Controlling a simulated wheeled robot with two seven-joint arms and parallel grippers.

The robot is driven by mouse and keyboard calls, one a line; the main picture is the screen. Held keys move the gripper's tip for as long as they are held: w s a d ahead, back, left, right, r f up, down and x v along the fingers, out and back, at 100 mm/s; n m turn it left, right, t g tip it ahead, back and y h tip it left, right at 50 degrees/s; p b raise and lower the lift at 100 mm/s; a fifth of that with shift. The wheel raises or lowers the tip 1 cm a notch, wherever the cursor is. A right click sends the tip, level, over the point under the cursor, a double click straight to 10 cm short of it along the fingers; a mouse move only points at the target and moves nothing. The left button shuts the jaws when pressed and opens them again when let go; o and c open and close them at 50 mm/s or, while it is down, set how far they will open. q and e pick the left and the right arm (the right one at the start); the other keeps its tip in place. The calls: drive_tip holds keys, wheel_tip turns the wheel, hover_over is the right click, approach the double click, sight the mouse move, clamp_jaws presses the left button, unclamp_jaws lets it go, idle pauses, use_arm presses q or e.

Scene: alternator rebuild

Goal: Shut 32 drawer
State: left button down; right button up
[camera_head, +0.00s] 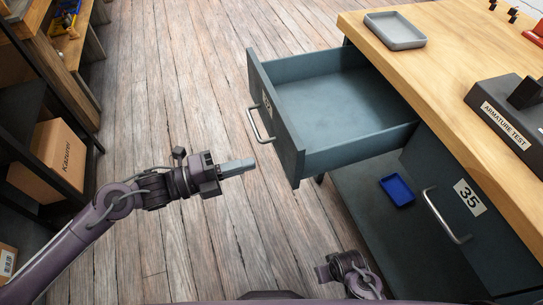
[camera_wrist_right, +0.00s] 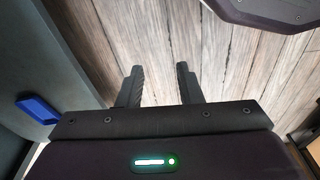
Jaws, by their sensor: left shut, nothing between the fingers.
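The open drawer (camera_head: 345,100) is a grey-blue empty box pulled far out of the workbench. Its front panel (camera_head: 276,140) carries a small, steeply angled label (camera_head: 267,103) and a metal bar handle (camera_head: 260,122). My left gripper (camera_head: 246,166) is shut and empty, to the left of the drawer front and a little below the handle in the head view, apart from it. My right gripper (camera_wrist_right: 158,84) is open and empty in the right wrist view, with its two fingers apart over the floor. In the head view only part of my right arm shows at the bottom.
The wooden benchtop (camera_head: 440,65) holds a grey tray (camera_head: 395,30) and an ARMATURE TEST block (camera_head: 510,115). A unit labelled 35 (camera_head: 470,197) stands below it. A blue tray (camera_head: 397,189) lies on the lower shelf. Left are shelves and a cardboard box (camera_head: 58,158). Plank floor lies between.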

sight(285, 154)
use_arm(q)
drive_tip(key=x, duration=0.6)
drive_tip(key=shift+d, duration=0.15)
drive_tip(key=shift+w+d, duration=0.1)
drive_tip(key=shift+d, duration=0.05)
use_arm(e)
drive_tip(key=shift+d+f, duration=0.1)
drive_tip(key=shift+f, duration=0.3)
